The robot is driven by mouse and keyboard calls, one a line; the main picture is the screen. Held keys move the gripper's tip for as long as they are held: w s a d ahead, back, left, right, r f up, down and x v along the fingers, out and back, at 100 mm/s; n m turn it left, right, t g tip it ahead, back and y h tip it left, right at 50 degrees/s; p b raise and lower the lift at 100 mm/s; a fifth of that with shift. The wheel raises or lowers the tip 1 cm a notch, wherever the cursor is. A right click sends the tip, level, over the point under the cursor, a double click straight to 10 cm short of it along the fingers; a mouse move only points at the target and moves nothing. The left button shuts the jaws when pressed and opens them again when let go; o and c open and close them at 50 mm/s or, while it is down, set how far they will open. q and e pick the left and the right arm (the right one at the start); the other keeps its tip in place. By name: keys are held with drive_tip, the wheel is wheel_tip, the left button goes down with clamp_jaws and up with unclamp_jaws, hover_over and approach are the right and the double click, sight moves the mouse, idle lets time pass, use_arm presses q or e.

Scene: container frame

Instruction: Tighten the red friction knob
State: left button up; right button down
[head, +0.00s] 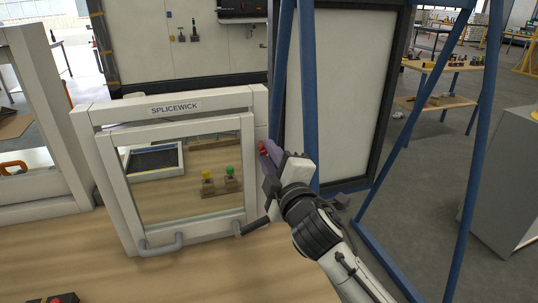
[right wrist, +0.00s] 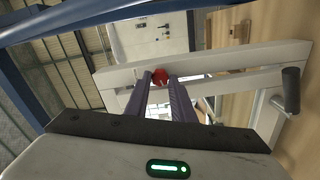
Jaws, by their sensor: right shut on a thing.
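The red friction knob (head: 262,149) sits on the right side of the white frame labelled SPLICEWICK, partly hidden by my fingers. My right gripper (head: 268,150) reaches it from the right, with its purple fingers at the knob. In the right wrist view the red knob (right wrist: 159,75) lies between the two fingertips of the right gripper (right wrist: 159,81), which are shut on it. The white frame (head: 182,103) stands upright on the wooden table and holds a windowed panel (head: 122,190). My left gripper is not in view.
A grey handle (head: 163,246) is on the panel's lower edge, and a dark-gripped lever (head: 254,226) sticks out at lower right. A yellow and a green knob show through the window. Blue posts (head: 308,90) stand close behind my right arm.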

drive_tip(key=m, duration=0.4)
drive_tip(key=shift+m, duration=2.2)
drive_tip(key=c, duration=1.5)
unclamp_jaws()
drive_tip(key=b+v, duration=0.1)
drive_tip(key=v, duration=0.9)
drive_tip(key=shift+s, duration=0.2)
